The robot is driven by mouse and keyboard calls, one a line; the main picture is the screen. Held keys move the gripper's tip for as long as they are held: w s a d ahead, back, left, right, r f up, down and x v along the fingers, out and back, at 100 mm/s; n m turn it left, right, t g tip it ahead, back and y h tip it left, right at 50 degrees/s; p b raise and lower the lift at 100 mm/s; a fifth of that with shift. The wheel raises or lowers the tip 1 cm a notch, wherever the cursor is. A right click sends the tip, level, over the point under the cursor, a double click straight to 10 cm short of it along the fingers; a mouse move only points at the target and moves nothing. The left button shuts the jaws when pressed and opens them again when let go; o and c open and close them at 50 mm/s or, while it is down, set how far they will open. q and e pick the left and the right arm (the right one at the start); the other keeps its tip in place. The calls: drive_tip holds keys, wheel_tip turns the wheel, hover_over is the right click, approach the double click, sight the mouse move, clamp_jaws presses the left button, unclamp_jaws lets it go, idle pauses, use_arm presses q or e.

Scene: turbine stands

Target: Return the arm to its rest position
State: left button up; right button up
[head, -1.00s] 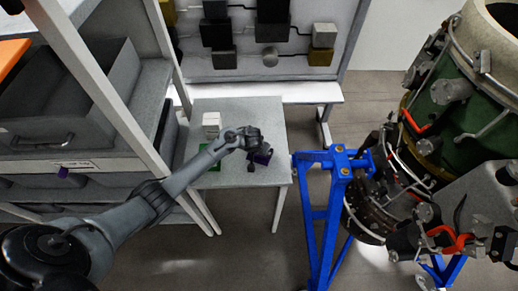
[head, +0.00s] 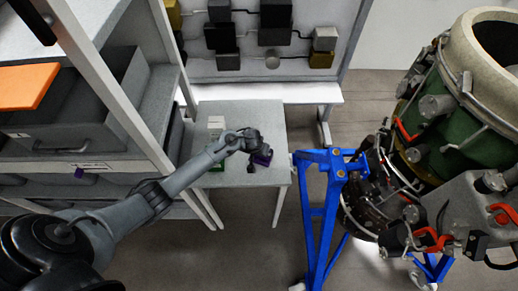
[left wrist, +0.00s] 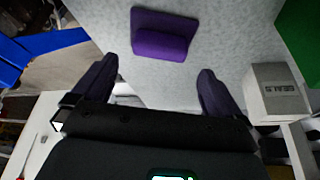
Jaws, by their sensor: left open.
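My left arm reaches in from the lower left, and its gripper (head: 252,148) is over the small grey table (head: 243,118). In the left wrist view the two dark purple fingers (left wrist: 155,82) are spread apart with nothing between them. A purple block with a flat base (left wrist: 162,36) lies on the table beyond the fingertips, apart from them. In the head view this purple block (head: 262,155) shows beside the gripper, partly hidden by it. My right gripper is not in view.
A white box (head: 216,123) and a partly hidden green item (head: 217,168) are on the table; the wrist view also shows the white box (left wrist: 281,94). A shelf with grey bins (head: 85,118) stands left. A blue stand (head: 325,205) and the turbine (head: 455,135) are right.

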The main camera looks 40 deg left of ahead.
use_arm(q)
drive_tip(key=shift+d, duration=0.1)
idle(0.3)
drive_tip(key=s+d+r+m+h, duration=0.15)
drive_tip(key=s+d+r, duration=0.25)
drive_tip(key=s+d, duration=0.45)
drive_tip(key=s+d+r+m, duration=0.3)
drive_tip(key=s+d, duration=0.2)
drive_tip(key=s, duration=0.7)
drive_tip(key=s+r+m, duration=0.1)
drive_tip(key=s+r, duration=0.6)
drive_tip(key=s, duration=0.1)
drive_tip(key=shift+s+d+g, duration=0.2)
drive_tip(key=shift+g, duration=0.1)
